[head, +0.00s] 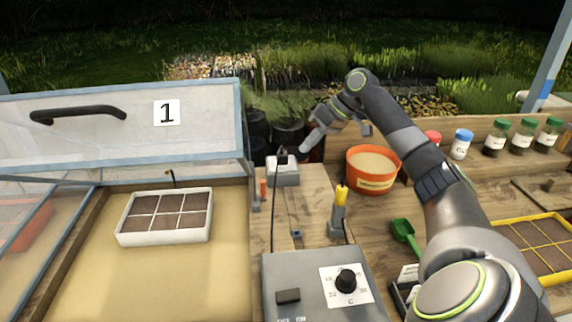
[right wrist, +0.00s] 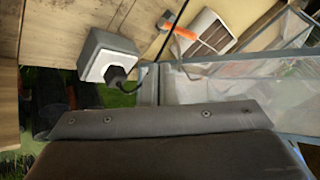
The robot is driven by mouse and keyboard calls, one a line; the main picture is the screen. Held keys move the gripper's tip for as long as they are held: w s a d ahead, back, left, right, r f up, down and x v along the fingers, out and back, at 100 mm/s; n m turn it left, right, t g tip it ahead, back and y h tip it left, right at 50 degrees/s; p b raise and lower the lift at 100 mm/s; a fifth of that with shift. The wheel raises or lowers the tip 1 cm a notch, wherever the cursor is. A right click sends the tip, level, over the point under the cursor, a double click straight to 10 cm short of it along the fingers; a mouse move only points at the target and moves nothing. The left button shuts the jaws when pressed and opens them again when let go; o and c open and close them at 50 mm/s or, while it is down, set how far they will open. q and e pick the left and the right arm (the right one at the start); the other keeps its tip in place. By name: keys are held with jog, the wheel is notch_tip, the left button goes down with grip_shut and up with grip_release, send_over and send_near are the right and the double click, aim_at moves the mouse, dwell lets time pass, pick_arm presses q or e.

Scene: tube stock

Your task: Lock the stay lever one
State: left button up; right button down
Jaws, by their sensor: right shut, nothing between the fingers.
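The lid marked 1 (head: 165,113) of the cold frame stands raised at the left in the head view. A small orange-tipped lever (head: 263,189) sits at the right edge of that frame and looks like stay lever one. In the right wrist view an orange handle (right wrist: 184,33) shows beside the frame, probably the same lever. My right gripper (head: 308,143) is shut and empty, above and behind the grey socket box, apart from the lever. Its fingertips are small in the head view. My left gripper is out of view.
The socket box (head: 284,174) with a black plug and cable stands near the lever. A grey control box (head: 318,290), a yellow-handled tool (head: 339,205) and an orange pot (head: 372,182) are on the bench. A white seed tray (head: 164,238) lies inside the frame.

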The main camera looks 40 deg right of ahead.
jog(key=p, duration=0.1)
send_near(263, 190)
jog(key=w+d+f, duration=0.2)
jog(key=w+f, duration=0.1)
jog(key=f, duration=0.1)
jog(key=a, duration=0.1)
jog(key=a+p, duration=0.1)
jog(key=a, duration=0.1)
jog(key=shift+a+f, duration=0.25)
jog(key=shift+a+p, duration=0.1)
jog(key=shift+p, duration=0.2)
